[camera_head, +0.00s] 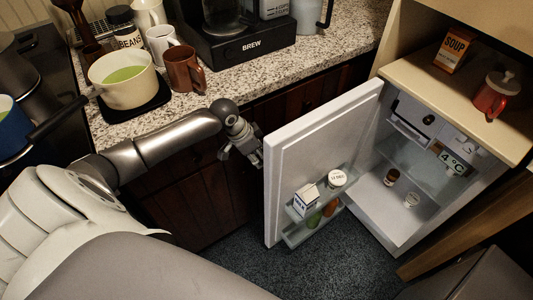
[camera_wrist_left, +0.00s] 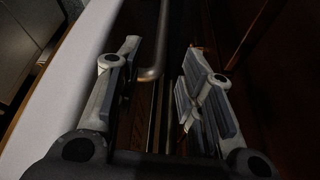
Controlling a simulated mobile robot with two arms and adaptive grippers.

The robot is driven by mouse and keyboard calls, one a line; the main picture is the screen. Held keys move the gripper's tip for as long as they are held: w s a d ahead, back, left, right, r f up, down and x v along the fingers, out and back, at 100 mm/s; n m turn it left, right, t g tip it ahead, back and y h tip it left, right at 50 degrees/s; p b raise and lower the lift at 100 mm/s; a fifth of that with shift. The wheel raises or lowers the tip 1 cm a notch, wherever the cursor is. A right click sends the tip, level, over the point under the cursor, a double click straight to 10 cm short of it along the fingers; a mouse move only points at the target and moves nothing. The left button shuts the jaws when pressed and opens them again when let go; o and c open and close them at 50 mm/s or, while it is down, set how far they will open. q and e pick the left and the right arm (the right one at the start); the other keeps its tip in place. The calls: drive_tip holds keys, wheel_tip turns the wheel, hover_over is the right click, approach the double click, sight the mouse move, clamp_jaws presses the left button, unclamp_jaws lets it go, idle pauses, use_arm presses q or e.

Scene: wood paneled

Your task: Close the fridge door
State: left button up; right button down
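The white fridge (camera_head: 440,195) stands at the right with its interior showing. Its door (camera_head: 310,150) is wide open and swung toward the left, with racks holding several items on its inner side. My left gripper (camera_head: 255,154) is at the outer side of the door, near its upper left edge. In the left wrist view the gripper (camera_wrist_left: 155,95) has its fingers apart, with a grey metal bar handle (camera_wrist_left: 158,45) between or just beyond them. The pale door edge (camera_wrist_left: 60,75) runs along the left there. I cannot tell whether the fingers touch the handle. My right gripper is not in view.
A granite counter (camera_head: 225,85) with a coffee machine (camera_head: 235,40), a brown mug (camera_head: 184,69) and a pot (camera_head: 122,92) lies behind my left arm. A soup box (camera_head: 453,52) and red jar (camera_head: 492,97) stand above the fridge. The dark floor (camera_head: 335,265) below is clear.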

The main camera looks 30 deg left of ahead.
use_arm(q)
drive_tip(key=x, duration=0.6)
drive_tip(key=shift+f+b, duration=0.3)
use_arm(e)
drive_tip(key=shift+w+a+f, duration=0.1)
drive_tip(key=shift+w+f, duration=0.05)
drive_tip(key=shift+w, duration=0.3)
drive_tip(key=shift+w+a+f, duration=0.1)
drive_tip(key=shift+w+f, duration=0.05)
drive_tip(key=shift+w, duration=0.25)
use_arm(q)
drive_tip(key=shift+w, duration=0.1)
clamp_jaws()
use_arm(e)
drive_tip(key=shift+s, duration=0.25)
